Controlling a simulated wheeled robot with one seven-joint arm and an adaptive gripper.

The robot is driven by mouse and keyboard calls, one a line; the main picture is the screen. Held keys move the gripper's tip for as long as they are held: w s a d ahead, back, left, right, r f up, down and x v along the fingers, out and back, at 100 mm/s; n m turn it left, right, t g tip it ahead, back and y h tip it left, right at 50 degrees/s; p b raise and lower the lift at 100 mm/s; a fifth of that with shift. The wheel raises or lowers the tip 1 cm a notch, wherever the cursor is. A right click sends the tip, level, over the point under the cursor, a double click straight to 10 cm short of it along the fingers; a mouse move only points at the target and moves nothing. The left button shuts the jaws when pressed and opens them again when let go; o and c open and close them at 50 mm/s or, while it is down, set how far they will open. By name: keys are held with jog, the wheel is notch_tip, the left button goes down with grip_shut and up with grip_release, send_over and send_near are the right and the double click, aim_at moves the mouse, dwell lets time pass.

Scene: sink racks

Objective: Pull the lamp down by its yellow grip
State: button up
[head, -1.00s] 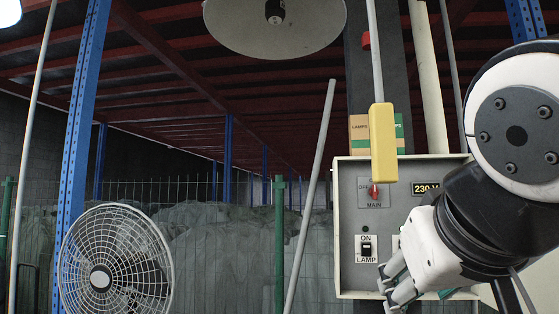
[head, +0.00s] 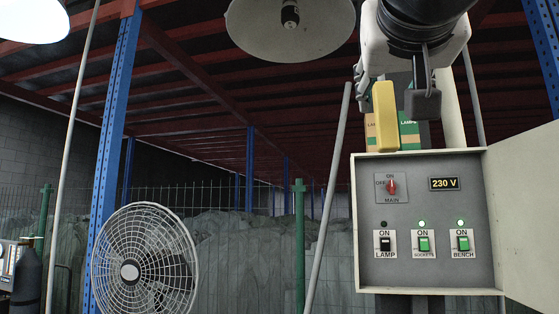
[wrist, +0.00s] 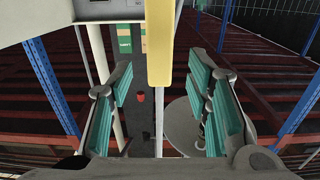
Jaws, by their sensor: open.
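The lamp, a pale round shade (head: 288,28) with a dark bulb, is overhead to the left; part of a shade also shows in the wrist view (wrist: 182,125).
The grey switch box (head: 415,270) stands below the grip, its door (head: 525,220) open to the right. Cartons (head: 409,130) sit on top of it. A leaning pole (head: 327,200) and a fan (head: 145,265) are to the left. A lit lamp (head: 35,20) is at upper left.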

aim_at(386, 104)
jog(key=x, duration=0.6)
jog(key=shift+w+d, duration=0.15)
jog(key=shift+w, duration=0.15)
grip_shut()
